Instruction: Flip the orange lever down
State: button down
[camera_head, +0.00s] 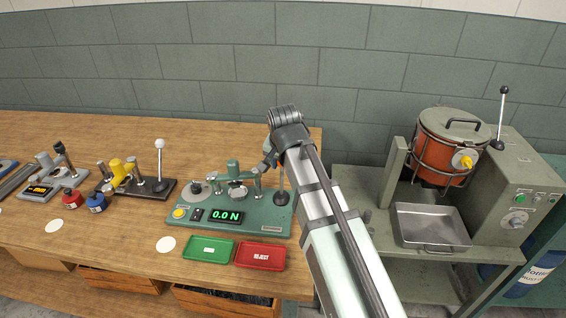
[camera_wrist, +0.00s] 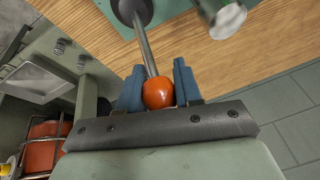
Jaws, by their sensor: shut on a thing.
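The orange lever has a round orange knob (camera_wrist: 158,94) on a grey metal rod (camera_wrist: 145,45). In the head view its rod (camera_head: 281,179) rises near upright from a dark round base at the right end of the green spring tester (camera_head: 235,221). The knob is hidden there behind my arm. My gripper (camera_wrist: 158,70) has its two blue fingers on either side of the knob and is shut on it. In the head view my gripper (camera_head: 269,157) is mostly hidden by my own wrist.
The tester's display reads 0.0 N. A green tray (camera_head: 208,249) and a red reject tray (camera_head: 260,256) lie in front. A white-knobbed lever press (camera_head: 160,165) stands to the left. A machine with an orange pot (camera_head: 440,160) stands right, across a gap.

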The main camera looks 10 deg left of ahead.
aim_at(281, 178)
jog(key=shift+s+t, duration=0.4)
jog(key=shift+s, duration=0.15)
jog(key=shift+s+r, duration=0.15)
jog(key=shift+s, duration=1.15)
jog(key=shift+s+f, duration=0.25)
jog(key=shift+s, duration=0.75)
jog(key=shift+s+f, duration=0.25)
jog(key=shift+s, duration=0.7)
jog(key=c, duration=0.8)
grip_release()
